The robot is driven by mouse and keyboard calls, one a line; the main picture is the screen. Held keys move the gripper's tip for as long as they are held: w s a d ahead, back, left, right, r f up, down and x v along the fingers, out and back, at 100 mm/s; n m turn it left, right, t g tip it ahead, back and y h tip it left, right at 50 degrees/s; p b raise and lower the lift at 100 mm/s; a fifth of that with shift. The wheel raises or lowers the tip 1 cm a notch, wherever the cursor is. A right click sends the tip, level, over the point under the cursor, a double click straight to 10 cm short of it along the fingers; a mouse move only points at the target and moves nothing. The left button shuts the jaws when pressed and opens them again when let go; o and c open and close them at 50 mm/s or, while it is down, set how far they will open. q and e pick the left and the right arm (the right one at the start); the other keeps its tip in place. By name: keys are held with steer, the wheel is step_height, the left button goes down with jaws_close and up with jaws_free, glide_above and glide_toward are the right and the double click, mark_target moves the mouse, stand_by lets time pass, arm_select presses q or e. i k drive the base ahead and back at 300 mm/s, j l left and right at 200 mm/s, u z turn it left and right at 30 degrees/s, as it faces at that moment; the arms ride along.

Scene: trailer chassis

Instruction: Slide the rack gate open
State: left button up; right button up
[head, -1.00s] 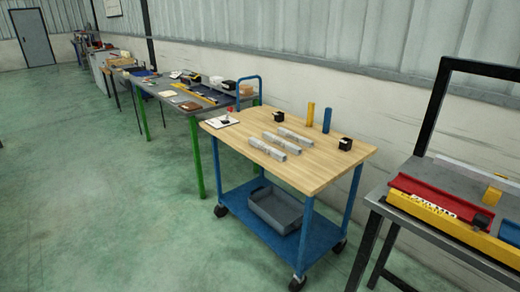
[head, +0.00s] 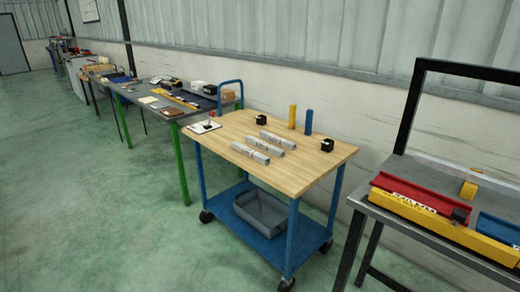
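I cannot pick out a rack gate for certain in the head view. At the right stands a grey bench (head: 371,207) with a dark upright frame (head: 411,105). A small yellow block (head: 468,189) stands behind the red piece. The bench runs out of the picture on the right. Neither of my grippers is in view.
A wood-topped cart (head: 300,185) with blue legs stands in the middle, carrying several grey bars, two black blocks and two upright cylinders. A grey bin (head: 262,210) sits on its lower shelf. A green-legged table (head: 150,104) stands beyond. The floor (head: 90,225) at left is clear.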

mark_target(508, 257)
steer(key=z, duration=1.25)
